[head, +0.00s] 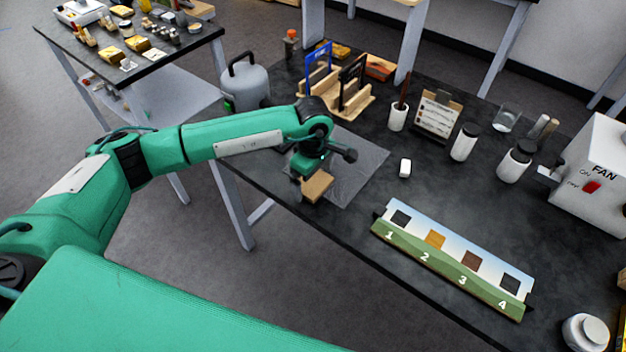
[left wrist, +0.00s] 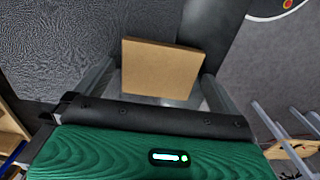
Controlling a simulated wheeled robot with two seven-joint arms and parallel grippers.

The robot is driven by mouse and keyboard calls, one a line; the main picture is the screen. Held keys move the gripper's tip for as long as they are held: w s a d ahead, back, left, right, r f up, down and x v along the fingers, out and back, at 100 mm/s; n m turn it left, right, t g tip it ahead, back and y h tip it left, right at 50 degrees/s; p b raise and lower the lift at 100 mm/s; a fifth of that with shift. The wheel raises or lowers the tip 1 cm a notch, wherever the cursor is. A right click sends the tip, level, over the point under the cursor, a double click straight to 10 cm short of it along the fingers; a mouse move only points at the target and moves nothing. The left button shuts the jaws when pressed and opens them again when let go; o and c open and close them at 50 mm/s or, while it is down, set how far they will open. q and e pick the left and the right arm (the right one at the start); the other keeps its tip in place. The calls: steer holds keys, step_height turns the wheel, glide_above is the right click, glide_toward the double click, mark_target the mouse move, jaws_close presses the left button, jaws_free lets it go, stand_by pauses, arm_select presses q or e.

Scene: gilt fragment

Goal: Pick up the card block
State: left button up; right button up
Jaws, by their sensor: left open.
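The card block (head: 317,186), a plain tan-brown box, is at the near edge of the dark table, by a grey mat (head: 362,165). My left gripper (head: 309,172) is right over it, partly hiding it in the head view. In the left wrist view the card block (left wrist: 161,69) shows its flat tan face between the two spread fingers of my left gripper (left wrist: 158,88). The jaws are open, with a gap visible beside the block. I cannot tell whether it touches the mat. My right gripper is not in view.
A numbered board (head: 452,262) with coloured squares lies to the right. A small white block (head: 405,168) and a white cup (head: 398,117) stand beyond the mat. A wooden rack (head: 338,98) and a grey canister (head: 245,85) are behind my left arm. The table's near edge is close.

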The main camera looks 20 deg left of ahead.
arm_select(q)
steer(key=shift+f, duration=0.1)
steer(key=c, duration=0.8)
steer(key=shift+c, duration=0.6)
